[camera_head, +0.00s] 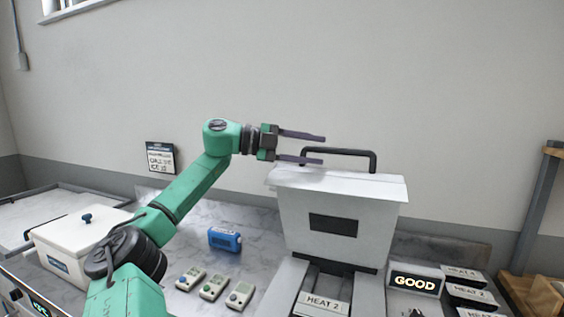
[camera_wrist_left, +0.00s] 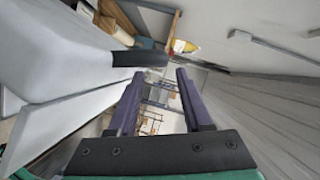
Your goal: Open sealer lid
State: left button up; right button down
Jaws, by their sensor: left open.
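The sealer (camera_head: 296,276) stands right of centre in the head view. Its white lid (camera_head: 380,215) stands upright at the back, with a dark rectangle on its face and a black handle (camera_head: 345,152) along its top edge. My left gripper (camera_head: 321,150) is open and empty at the left end of the handle. In the left wrist view the gripper (camera_wrist_left: 158,72) shows the dark handle (camera_wrist_left: 140,58) near its left fingertip, not clearly between the fingers. The white lid (camera_wrist_left: 45,60) fills the left of that view. My right gripper is not in view.
A pack marked HEAT 2 (camera_head: 322,303) lies in front of the lid. A GOOD sign (camera_head: 415,282) and several HEAT 1 packs (camera_head: 465,295) are at right. A blue device (camera_head: 225,240), several small meters (camera_head: 213,287) and a white lidded box (camera_head: 82,240) are at left.

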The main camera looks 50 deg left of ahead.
pick_arm(q)
jog(key=b+v, duration=0.1)
jog(key=v, duration=0.7)
jog(key=shift+s+b, duration=0.2)
jog(key=shift+b, duration=0.15)
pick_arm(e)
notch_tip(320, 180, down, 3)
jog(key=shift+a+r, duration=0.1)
